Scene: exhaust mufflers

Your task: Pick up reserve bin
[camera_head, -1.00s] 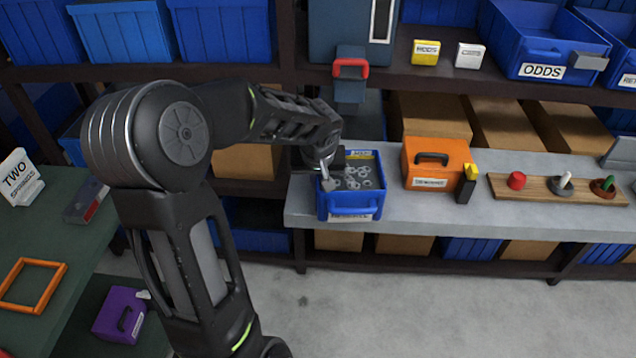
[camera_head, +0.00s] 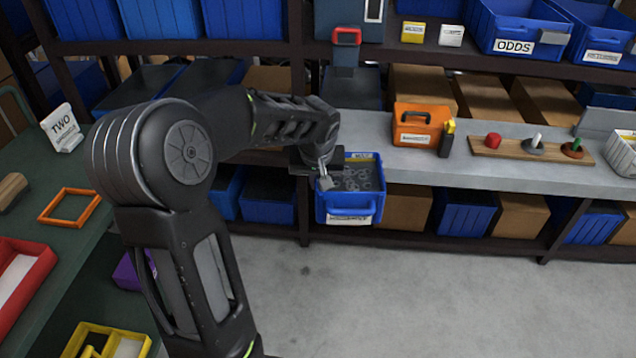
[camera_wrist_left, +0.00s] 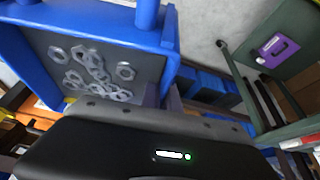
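A blue bin (camera_head: 350,204) with a white label holds several grey metal nuts. Its label is too small to read. My left gripper (camera_head: 323,180) is at the bin's left side in the head view, shut on its wall. The bin hangs in front of the grey counter's edge, apart from the counter top. In the left wrist view the bin (camera_wrist_left: 100,22) fills the upper left, with the nuts (camera_wrist_left: 95,70) inside it; the fingertips are partly hidden there. My right gripper is in neither view.
The grey counter (camera_head: 480,165) bears an orange box (camera_head: 418,128) and a wooden board with pegs (camera_head: 530,150). Blue bins and cardboard boxes fill the shelves. A green table (camera_head: 85,185) stands at left with an orange frame (camera_head: 69,207) and red tray (camera_head: 22,275). The floor (camera_head: 400,300) is clear.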

